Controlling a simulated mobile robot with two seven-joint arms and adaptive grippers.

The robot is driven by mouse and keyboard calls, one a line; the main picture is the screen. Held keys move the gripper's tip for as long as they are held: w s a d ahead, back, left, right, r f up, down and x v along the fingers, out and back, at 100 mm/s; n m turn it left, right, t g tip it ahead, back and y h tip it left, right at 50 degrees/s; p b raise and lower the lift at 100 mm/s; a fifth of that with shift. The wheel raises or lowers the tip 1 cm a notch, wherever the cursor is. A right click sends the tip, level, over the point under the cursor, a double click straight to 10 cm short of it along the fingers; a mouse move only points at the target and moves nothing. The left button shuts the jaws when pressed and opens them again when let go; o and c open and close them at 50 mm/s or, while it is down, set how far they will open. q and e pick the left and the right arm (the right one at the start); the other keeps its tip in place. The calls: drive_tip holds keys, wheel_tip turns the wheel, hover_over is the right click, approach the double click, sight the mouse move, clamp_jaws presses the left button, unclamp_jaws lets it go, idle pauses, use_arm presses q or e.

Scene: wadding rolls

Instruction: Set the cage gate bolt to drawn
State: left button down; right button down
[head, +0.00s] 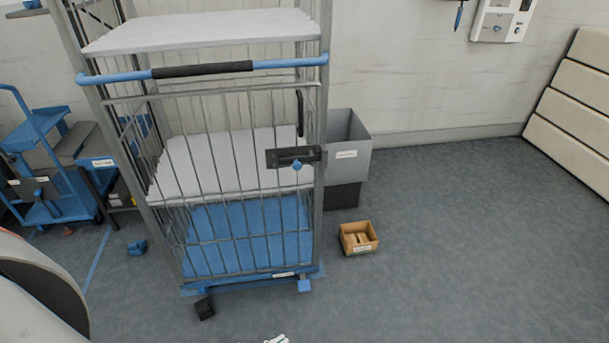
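The roll cage (320,100) stands upright left of the middle, with grey bars, a blue base and a mesh gate (235,150) facing me. The gate bolt is a dark plate (274,160) with a blue knob (297,165), at the gate's right edge beside the right post. The knob hangs at the lower edge of the plate, right of its middle. Whether the bolt is shot or drawn is too small to tell. The gate looks closed. Neither of my grippers shows in the head view, and nothing touches the bolt.
A grey bin (350,160) stands close behind the cage's right side. A small cardboard box (358,238) lies on the floor right of the cage. A blue trolley (40,135) stands at the left. A cut-off white thing (277,340) shows at the bottom edge. Floor at right is clear.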

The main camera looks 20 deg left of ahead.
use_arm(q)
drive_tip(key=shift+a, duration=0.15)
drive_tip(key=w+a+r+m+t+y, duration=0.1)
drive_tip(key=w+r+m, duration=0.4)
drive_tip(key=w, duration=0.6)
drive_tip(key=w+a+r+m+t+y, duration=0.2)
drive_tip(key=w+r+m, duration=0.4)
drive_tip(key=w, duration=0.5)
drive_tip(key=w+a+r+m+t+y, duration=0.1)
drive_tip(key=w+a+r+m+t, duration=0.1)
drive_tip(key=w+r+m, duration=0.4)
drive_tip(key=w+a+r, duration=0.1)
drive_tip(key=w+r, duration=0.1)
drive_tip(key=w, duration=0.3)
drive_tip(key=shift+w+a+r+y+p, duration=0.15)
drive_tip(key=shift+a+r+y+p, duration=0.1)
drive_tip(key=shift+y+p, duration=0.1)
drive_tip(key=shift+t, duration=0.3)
